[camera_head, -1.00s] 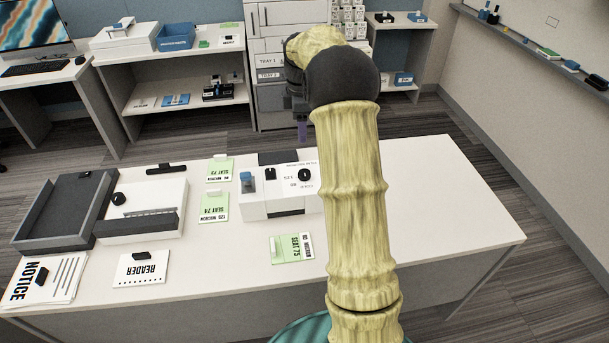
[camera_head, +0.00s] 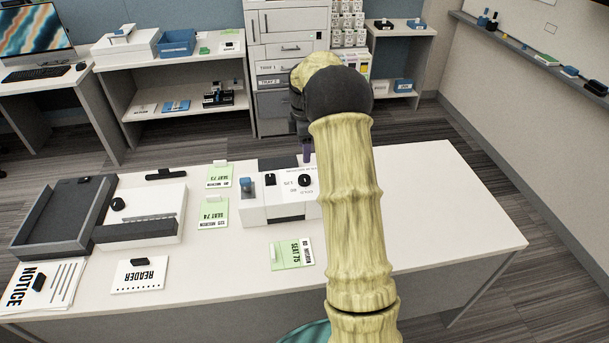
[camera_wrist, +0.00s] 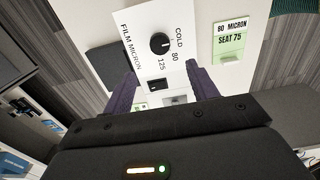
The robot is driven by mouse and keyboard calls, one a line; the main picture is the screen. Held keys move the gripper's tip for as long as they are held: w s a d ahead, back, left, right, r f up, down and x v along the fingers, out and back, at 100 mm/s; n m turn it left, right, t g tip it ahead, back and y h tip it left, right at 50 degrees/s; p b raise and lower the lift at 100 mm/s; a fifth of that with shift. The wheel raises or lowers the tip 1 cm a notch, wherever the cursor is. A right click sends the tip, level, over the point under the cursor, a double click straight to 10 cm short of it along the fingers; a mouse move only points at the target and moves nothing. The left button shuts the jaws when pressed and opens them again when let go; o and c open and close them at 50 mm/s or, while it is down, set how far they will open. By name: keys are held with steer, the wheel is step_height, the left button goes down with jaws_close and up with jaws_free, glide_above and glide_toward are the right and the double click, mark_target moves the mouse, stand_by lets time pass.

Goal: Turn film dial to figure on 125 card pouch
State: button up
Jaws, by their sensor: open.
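The film dial (camera_head: 305,180) is a round black knob on the white laminator (camera_head: 254,212). In the wrist view the dial (camera_wrist: 160,43) shows a small white mark towards the right, on the COLD/80 side, with COLD, 80 and 125 printed around it; its exact setting is hard to read. My gripper (camera_wrist: 163,82) is open and empty, its purple fingers apart, with the dial beyond the tips. In the head view my gripper (camera_head: 307,152) is above the laminator's far side, partly hidden by my arm. The SEAT 74 card pouch (camera_head: 213,212) lies left of the laminator and appears to read 125 micron.
The SEAT 73 pouch (camera_head: 219,177) and SEAT 75 pouch (camera_head: 292,254) lie near the laminator. A black switch (camera_head: 270,180) and blue part (camera_head: 247,185) stand on its top. A grey tray (camera_head: 60,215) and reader card (camera_head: 138,275) are left. The table's right side is clear.

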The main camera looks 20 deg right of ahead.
mark_target(305, 177)
step_height(305, 177, down, 11)
steer(key=shift+f, duration=0.1)
stand_by(0.3)
steer(key=c, duration=1)
